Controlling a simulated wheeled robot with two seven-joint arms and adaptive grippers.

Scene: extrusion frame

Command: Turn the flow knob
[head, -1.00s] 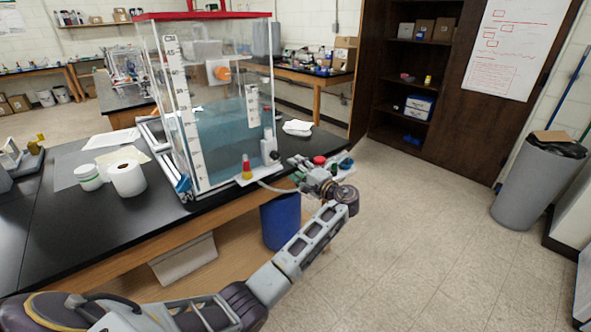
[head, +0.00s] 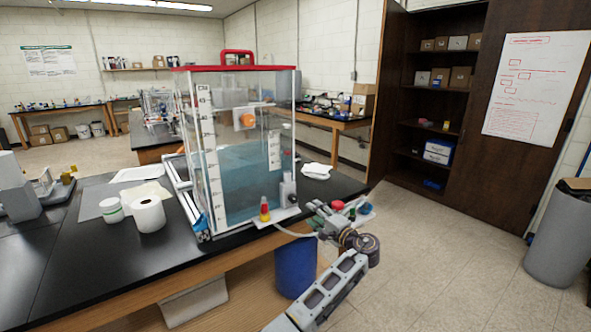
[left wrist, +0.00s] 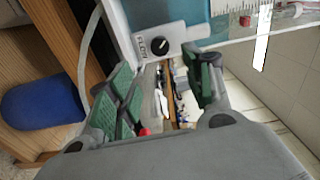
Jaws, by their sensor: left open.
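The flow knob (left wrist: 160,45) is a black dial with a white mark on a pale box in the left wrist view. In the head view, this seems to be the small grey unit (head: 288,190) at the tank's near right corner; its dial is not clear there. My left gripper (head: 338,211) is right of the tank, off the bench edge. In the left wrist view its green-padded fingers (left wrist: 163,70) are spread and empty, with the knob beyond the tips, apart from them. My right gripper is out of view.
A clear tank (head: 245,170) of bluish water with a red lid stands on the black bench (head: 110,260). A red-and-yellow fitting (head: 264,212) and a pale hose (head: 295,233) are near my gripper. A blue bin (head: 295,268) stands below.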

